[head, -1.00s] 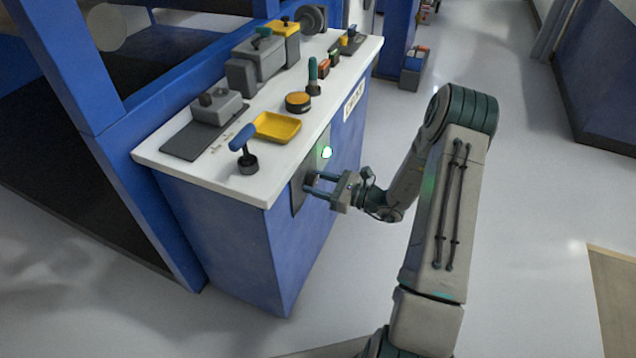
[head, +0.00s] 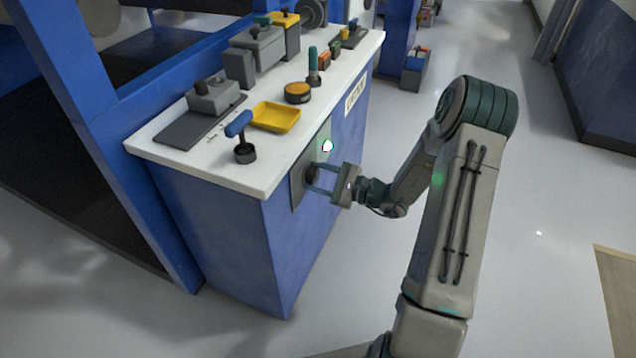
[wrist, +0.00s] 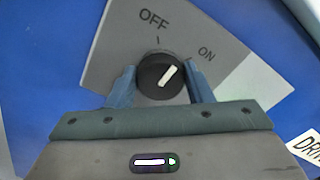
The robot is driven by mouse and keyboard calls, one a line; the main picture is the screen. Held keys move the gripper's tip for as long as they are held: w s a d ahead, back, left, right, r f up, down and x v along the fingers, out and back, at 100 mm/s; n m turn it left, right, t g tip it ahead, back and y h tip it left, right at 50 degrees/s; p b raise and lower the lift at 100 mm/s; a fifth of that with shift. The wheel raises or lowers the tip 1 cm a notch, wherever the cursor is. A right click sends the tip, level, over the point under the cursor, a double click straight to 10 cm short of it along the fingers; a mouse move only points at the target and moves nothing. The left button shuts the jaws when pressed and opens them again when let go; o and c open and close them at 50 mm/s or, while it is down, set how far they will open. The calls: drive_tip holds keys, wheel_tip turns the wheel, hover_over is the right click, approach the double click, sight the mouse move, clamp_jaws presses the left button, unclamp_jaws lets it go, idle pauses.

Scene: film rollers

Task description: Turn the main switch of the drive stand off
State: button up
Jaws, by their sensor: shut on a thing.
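The main switch is a round dark knob with a white pointer mark, seen in the wrist view (wrist: 154,86) on a grey plate (wrist: 110,62) printed OFF and ON. The mark points up and right, between the OFF tick and the ON label. My gripper (wrist: 160,86) has its two blue-grey fingers at either side of the knob and is shut on it. In the head view my gripper (head: 313,176) reaches the side panel of the drive stand (head: 225,235), and its fingers partly hide the knob.
A lit green-white lamp (head: 327,146) is on the plate above my gripper. The floor right of the stand is clear.

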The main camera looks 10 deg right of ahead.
drive_tip(key=n+b, duration=0.5)
drive_tip(key=shift+f, duration=0.3)
drive_tip(key=shift+s+r+n+b, duration=0.1)
drive_tip(key=shift+n+b, duration=1.1)
drive_tip(key=shift+r, duration=0.1)
drive_tip(key=o, duration=1)
drive_tip(key=p+v, duration=0.3)
drive_tip(key=v, duration=1)
drive_tip(key=shift+s+d, duration=0.25)
drive_tip(key=shift+d, duration=0.1)
